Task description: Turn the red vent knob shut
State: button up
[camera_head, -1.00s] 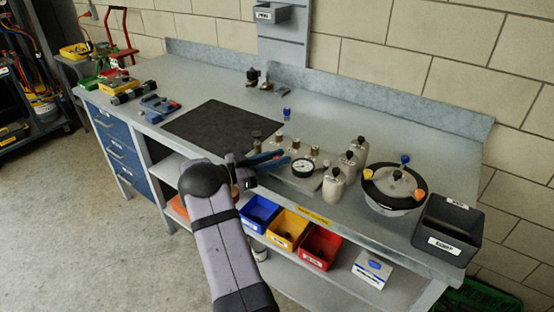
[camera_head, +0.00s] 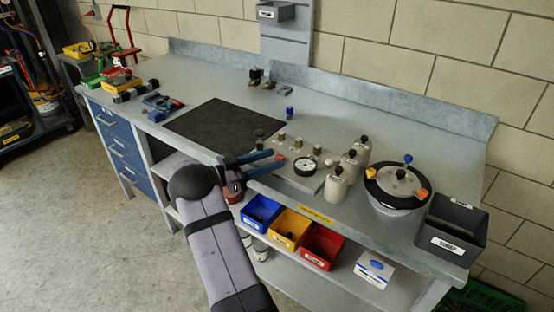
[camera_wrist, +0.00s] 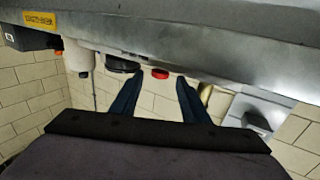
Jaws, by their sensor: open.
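The red knob (camera_wrist: 160,73) shows in the wrist view as a small red disc beneath the bench edge, between my two blue fingertips. My gripper (camera_wrist: 160,82) is open, one finger on each side of it in the picture; I cannot tell how far off the knob is. In the head view my gripper (camera_head: 279,158) is at the bench's front edge, left of the pressure gauge (camera_head: 305,166).
A wider black disc (camera_wrist: 122,64) is beside the red knob. White bottles (camera_head: 336,184) and a round-lidded pot (camera_head: 396,188) stand to the right. Blue (camera_head: 245,221), yellow (camera_head: 276,236) and red bins sit below. The black mat (camera_head: 222,127) is clear.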

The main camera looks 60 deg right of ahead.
jog(key=shift+v, duration=1.8)
